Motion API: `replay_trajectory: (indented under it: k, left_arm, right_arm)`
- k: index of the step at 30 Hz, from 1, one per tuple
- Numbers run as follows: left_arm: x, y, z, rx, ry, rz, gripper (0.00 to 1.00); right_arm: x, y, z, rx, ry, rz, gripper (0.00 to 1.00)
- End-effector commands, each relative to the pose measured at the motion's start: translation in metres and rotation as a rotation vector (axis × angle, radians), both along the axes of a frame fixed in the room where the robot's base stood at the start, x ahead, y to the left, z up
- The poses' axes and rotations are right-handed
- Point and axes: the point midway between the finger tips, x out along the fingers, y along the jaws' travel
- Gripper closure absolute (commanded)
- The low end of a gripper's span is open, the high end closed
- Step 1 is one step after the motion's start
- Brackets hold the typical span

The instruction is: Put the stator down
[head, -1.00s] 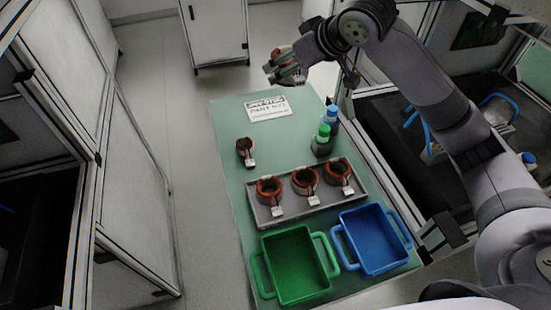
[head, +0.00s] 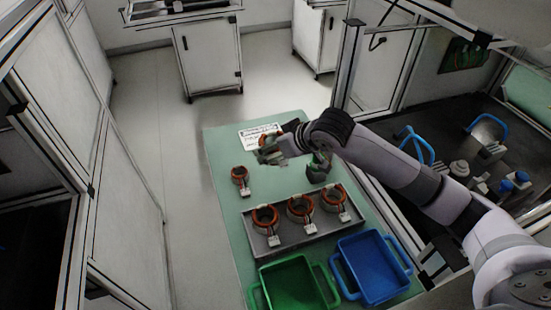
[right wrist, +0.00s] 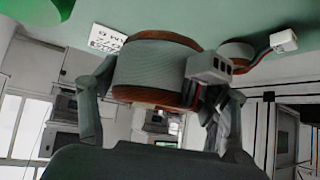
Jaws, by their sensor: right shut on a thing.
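My right gripper (head: 270,153) is shut on a stator (right wrist: 152,70), a grey ring with copper-coloured edges and a white connector block. The right wrist view shows it between the two fingers, above the green table top. In the head view the gripper is by the white label sheet (head: 254,138), and the held stator is small and partly covered. Another stator (head: 240,175) stands alone on the table, left of and nearer than the gripper; it also shows behind the held one in the right wrist view (right wrist: 237,52). My left gripper is not in view.
A grey tray (head: 290,244) holds three stators. A green bin (head: 272,270) and a blue bin (head: 345,255) stand at the near end. The table's left strip is clear.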

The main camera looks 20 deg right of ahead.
Motion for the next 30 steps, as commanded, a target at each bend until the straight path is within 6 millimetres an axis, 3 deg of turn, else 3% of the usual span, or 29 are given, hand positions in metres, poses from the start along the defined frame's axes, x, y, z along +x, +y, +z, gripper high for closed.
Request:
replay_trajectory:
  k: [12, 25, 26, 30]
  left_arm:
    - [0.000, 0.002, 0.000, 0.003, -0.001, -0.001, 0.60]
    - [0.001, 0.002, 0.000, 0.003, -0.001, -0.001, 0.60]
    - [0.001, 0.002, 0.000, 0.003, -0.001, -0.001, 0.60]
    - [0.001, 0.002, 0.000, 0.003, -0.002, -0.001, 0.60]
  right_arm:
    - [0.001, 0.001, -0.040, 0.003, -0.006, 0.001, 0.91]
    - [0.001, 0.001, -0.044, 0.003, -0.008, 0.002, 0.91]
    - [0.000, 0.000, -0.048, 0.000, 0.000, 0.001, 0.28]
    - [-0.001, 0.000, -0.048, 0.000, 0.000, 0.001, 0.19]
